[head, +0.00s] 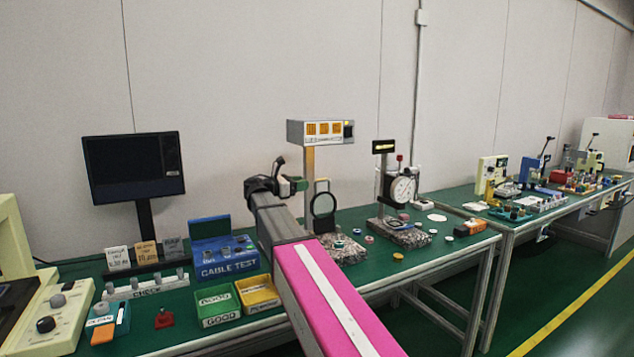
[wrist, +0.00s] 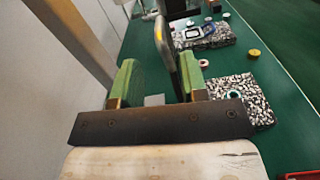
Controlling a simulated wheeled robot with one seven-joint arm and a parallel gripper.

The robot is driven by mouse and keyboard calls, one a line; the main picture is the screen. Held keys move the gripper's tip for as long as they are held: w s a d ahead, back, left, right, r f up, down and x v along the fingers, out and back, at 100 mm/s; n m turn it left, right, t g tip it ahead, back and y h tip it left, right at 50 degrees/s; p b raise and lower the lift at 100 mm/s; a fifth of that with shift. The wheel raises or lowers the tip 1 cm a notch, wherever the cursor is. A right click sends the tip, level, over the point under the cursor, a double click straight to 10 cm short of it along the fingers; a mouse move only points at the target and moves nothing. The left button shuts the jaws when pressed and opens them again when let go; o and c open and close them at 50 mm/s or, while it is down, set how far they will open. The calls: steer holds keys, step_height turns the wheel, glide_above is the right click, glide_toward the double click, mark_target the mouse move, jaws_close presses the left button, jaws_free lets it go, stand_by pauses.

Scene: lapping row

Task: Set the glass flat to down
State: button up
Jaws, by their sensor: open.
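The glass flat (head: 323,207) is a round, dark-rimmed disc that stands upright beside the post of the lamp-box stand, above a speckled granite base (head: 345,250). In the wrist view the dark rim (wrist: 164,42) shows nearly edge-on, ahead of and between my fingers. My gripper (head: 292,185) is just left of the disc in the head view. Its two green fingers (wrist: 158,80) are apart, with nothing clearly held. Whether a finger touches the rim I cannot tell. The granite base also shows in the wrist view (wrist: 240,88), to the right of the fingers.
A dial gauge stand (head: 402,188) is to the right on its own granite block. Small coloured discs lie around both bases. The wall is close behind.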

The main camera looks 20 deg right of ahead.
mark_target(321, 180)
steer(key=d, duration=0.2)
steer(key=w+d, duration=0.1)
steer(key=d, duration=0.5)
steer(key=shift+w+d, duration=0.2)
steer(key=shift+w, duration=0.1)
jaws_close()
